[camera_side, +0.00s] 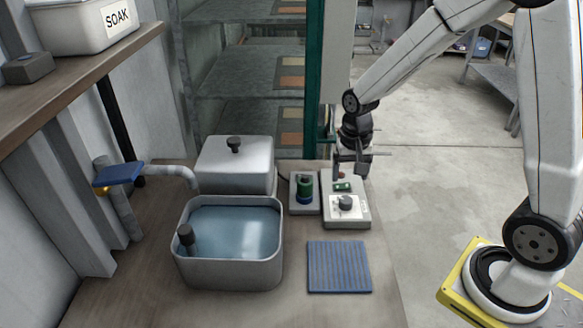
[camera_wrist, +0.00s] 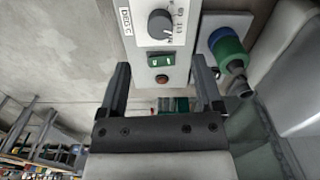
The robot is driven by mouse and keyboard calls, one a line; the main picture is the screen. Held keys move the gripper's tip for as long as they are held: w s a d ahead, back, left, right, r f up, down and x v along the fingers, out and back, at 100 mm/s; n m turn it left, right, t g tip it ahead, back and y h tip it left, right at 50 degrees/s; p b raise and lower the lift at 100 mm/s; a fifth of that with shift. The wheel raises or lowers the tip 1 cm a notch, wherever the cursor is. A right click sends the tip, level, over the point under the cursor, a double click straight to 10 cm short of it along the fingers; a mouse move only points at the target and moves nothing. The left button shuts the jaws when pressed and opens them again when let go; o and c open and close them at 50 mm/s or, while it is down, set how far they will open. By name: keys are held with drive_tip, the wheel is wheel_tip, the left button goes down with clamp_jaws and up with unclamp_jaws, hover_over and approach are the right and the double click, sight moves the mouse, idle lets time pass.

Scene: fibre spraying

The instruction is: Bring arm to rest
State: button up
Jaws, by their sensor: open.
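My gripper (camera_side: 349,172) hangs pointing down over the far end of a pale control box (camera_side: 346,219). In the wrist view my gripper (camera_wrist: 162,78) has its two dark fingers wide apart, with nothing held between them. The box has a dark knob (camera_side: 346,203), a green switch and a small red button. In the wrist view the knob (camera_wrist: 160,24), green rocker switch (camera_wrist: 161,61) and red button (camera_wrist: 162,79) show, the button between the fingertips. Whether the fingers touch the box is not clear.
A water-filled basin (camera_side: 187,262), a lidded grey container (camera_side: 221,168), a tap (camera_side: 172,173) and a blue ribbed mat (camera_side: 339,267) share the bench. Racks (camera_side: 243,95) stand behind.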

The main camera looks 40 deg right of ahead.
drive_tip(key=s+a+r+n+t, duration=0.1)
drive_tip(key=s+a+n+t, duration=0.1)
drive_tip(key=s+a+n, duration=0.3)
drive_tip(key=shift+s+n+t, duration=0.3)
drive_tip(key=shift+s+n, duration=1.05)
drive_tip(key=shift+n, duration=0.05)
